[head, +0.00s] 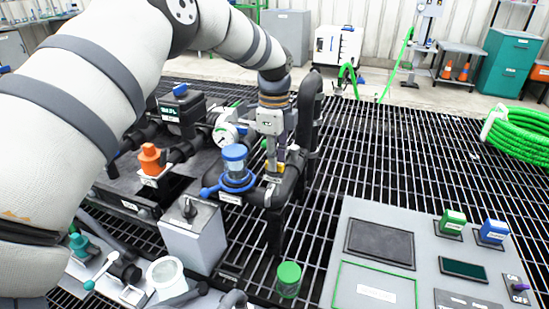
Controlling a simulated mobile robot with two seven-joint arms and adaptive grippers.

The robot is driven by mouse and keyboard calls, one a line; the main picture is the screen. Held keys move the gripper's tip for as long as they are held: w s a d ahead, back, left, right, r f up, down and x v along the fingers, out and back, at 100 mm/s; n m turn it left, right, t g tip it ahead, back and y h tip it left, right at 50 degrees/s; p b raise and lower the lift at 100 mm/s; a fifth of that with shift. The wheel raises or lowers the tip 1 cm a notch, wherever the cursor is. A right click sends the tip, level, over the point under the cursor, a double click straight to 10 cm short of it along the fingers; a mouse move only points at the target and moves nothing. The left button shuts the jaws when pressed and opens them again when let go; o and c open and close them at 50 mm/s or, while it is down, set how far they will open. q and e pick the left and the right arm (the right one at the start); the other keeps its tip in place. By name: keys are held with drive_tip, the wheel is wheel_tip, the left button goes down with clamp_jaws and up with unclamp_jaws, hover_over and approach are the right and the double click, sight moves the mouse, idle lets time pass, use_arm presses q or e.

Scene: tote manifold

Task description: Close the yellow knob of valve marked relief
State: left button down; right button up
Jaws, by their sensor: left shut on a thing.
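My left gripper (270,152) comes down from the top of the head view onto the pipework at the middle. It is shut on a small yellow knob (281,168), of which only a little shows beside and below the fingers. A white label (271,179) sits just below it, too small to read, so I cannot confirm the word relief. The knob's turn position is hidden by the gripper. My right gripper is not in view.
A blue-capped clear cylinder with a blue ring handle (236,180) stands close left of the gripper. A pressure gauge (226,134) and an orange knob (151,158) are farther left. A thick black pipe (309,108) rises right of it. A grey panel (375,250) lies front right.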

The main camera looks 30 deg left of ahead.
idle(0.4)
use_arm(q)
drive_tip(key=c, duration=1.6)
unclamp_jaws()
wheel_tip(320, 180, up, 12)
